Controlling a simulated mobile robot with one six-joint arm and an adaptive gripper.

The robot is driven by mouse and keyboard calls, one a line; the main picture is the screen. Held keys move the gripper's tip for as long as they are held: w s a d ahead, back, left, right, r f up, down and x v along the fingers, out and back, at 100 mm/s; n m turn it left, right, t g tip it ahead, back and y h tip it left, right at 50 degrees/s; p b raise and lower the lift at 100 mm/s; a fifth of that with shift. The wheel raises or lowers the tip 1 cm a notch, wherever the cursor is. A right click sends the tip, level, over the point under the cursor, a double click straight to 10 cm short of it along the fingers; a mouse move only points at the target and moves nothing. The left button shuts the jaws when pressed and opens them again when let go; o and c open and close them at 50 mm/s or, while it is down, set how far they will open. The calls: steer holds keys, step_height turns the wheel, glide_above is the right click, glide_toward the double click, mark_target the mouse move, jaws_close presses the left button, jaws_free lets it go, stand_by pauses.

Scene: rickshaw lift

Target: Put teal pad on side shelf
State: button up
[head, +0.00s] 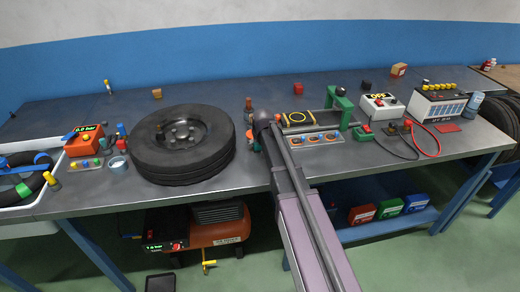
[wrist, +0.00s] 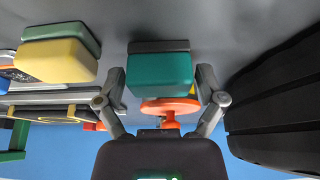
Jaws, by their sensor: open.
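The teal pad (wrist: 160,73) is a rounded teal block with a dark grey face, in the upper middle of the wrist view. My gripper (wrist: 162,76) is open, with one finger at each side of the pad; I cannot tell whether they touch it. An orange round part (wrist: 170,106) shows between the fingers, beside the pad. In the head view my arm reaches to the bench between the tyre and the green-ended fixture, and it hides the fingers; I cannot make out the pad there. Which surface is the side shelf is not clear.
A yellow and green block (wrist: 58,58) is at the left there. Below the bench, a blue shelf (head: 385,228) holds red, green and blue boxes. A wooden surface (head: 508,75) is at far right.

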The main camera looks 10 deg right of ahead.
steer(key=shift+c, duration=0.2)
stand_by(0.3)
steer(key=c, duration=1)
steer(key=shift+r, duration=0.15)
step_height(320, 180, up, 3)
steer(key=p, duration=0.3)
steer(key=s+d, duration=0.3)
steer(key=s, duration=0.1)
steer(key=s+d+r+p, duration=0.1)
steer(key=s+d, duration=0.1)
steer(key=s, duration=0.2)
steer(key=s+d+p, duration=0.1)
steer(key=s+d, duration=0.2)
steer(key=s, duration=0.1)
steer(key=shift+d+r, duration=0.35)
steer(key=shift+s+d, duration=0.45)
steer(key=shift+s, duration=0.1)
